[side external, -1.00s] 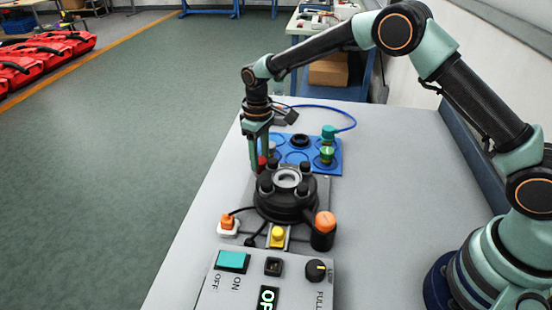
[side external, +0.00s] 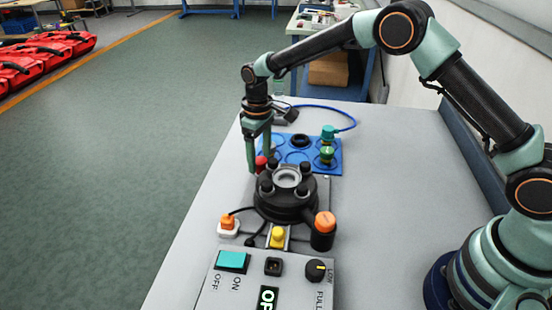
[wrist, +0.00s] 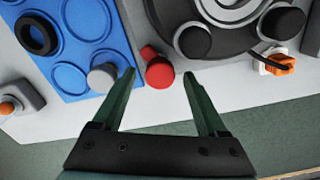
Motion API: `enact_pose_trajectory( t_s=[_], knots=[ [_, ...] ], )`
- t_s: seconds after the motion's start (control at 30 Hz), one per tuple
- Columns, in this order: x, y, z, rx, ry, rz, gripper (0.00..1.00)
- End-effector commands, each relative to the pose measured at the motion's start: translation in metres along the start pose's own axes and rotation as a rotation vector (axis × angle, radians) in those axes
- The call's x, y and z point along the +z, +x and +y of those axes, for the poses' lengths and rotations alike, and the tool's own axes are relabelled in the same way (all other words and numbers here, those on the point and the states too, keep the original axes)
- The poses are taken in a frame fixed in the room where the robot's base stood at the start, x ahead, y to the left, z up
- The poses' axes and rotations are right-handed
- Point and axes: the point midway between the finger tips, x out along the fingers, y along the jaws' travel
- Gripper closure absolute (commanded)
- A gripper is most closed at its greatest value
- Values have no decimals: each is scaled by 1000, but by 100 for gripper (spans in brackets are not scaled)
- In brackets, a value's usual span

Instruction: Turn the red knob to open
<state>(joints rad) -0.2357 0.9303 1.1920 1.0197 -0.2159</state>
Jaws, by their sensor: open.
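The red knob (wrist: 158,72) sits at the edge of the round black housing (wrist: 215,18) in the wrist view. My gripper (wrist: 159,78) is open, with one fingertip on each side of the knob and a visible gap to both. In the side view the red knob (side external: 261,163) is partly covered by my gripper (side external: 258,158), which points down at the far left of the housing (side external: 286,197). I cannot tell exactly how low the fingertips are beside the knob.
A blue tray (side external: 333,170) with round recesses lies behind the housing and holds a green-capped bottle (side external: 327,145). A grey cylinder (wrist: 102,77) stands near my left finger. An orange-capped black post (side external: 323,232) and a control panel (side external: 215,295) are in front.

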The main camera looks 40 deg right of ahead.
Motion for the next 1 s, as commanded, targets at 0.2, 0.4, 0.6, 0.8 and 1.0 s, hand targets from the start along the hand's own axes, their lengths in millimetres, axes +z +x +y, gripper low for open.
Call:
enact_pose_trajectory(
  t_s=[0.2,0.4,0.6,0.8,1.0],
  knots=[
    [-1,-33,0,1,0,5,24],
    [-1,-75,0,1,0,5,24],
    [-1,-106,0,1,0,4,24],
    [0,-118,0,0,0,1,24],
    [0,-119,0,0,0,0,24]
  ],
)
